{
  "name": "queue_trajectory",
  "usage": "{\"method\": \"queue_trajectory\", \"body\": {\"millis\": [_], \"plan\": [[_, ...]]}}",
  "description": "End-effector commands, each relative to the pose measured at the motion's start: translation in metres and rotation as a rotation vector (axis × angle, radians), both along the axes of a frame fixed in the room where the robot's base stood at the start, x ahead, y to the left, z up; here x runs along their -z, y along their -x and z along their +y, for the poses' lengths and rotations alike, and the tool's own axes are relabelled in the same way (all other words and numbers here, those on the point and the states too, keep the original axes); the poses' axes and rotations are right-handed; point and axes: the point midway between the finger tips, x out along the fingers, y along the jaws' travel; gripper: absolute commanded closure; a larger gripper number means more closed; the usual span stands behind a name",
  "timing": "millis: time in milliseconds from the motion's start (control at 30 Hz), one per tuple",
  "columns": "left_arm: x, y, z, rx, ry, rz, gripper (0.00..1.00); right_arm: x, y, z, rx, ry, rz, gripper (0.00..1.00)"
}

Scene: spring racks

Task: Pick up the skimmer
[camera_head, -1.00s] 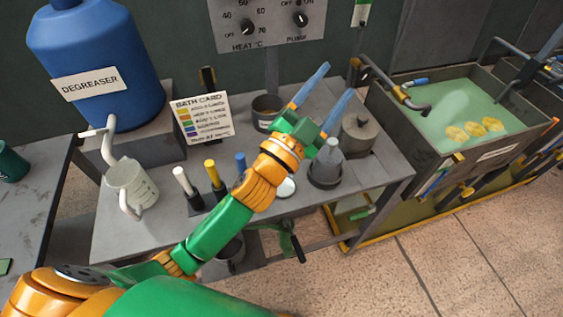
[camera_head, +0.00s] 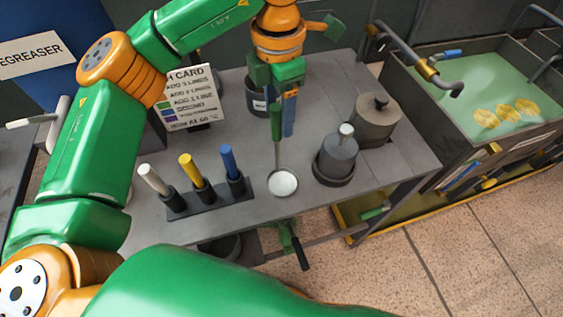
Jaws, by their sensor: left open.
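The skimmer shows a round pale disc (camera_head: 282,184) at the front of the grey bench, with a thin stem rising from it to a green handle. My left gripper (camera_head: 284,126) points down over the bench with its blue fingers open at the handle. The fingers are seen nearly edge-on and overlap the handle's upper part, so I cannot tell whether it stands between them. The right gripper is not in view.
A rack (camera_head: 210,199) with white, yellow and blue handles stands left of the disc. A grey bottle (camera_head: 338,155) and a lidded pot (camera_head: 377,120) stand right. A dark can (camera_head: 257,98) and a bath card (camera_head: 193,97) are behind. A liquid-filled tank (camera_head: 490,105) is at right.

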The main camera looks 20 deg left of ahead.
Motion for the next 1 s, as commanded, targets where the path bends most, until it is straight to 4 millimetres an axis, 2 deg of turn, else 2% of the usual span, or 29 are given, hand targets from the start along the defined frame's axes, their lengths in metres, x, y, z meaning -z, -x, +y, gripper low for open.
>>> {"method": "queue_trajectory", "body": {"millis": [100, 233, 467, 567, 700, 1000], "plan": [[0.017, 0.003, 0.003, 0.001, -0.001, 0.006, 0.38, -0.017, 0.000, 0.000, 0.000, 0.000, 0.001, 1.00], [0.040, 0.003, 0.003, 0.001, 0.001, 0.004, 0.38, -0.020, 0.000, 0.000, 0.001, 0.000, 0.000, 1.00], [0.046, 0.002, 0.003, 0.002, 0.002, 0.001, 0.38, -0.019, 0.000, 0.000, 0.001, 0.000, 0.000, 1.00], [0.045, 0.002, 0.003, 0.002, 0.002, 0.001, 0.62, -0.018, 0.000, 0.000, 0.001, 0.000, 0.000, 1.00], [0.045, 0.002, 0.003, 0.002, 0.002, 0.001, 1.00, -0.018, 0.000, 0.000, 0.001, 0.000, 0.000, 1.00], [0.045, 0.002, 0.003, 0.002, 0.002, 0.001, 1.00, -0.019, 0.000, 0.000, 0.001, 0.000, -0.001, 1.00]]}}
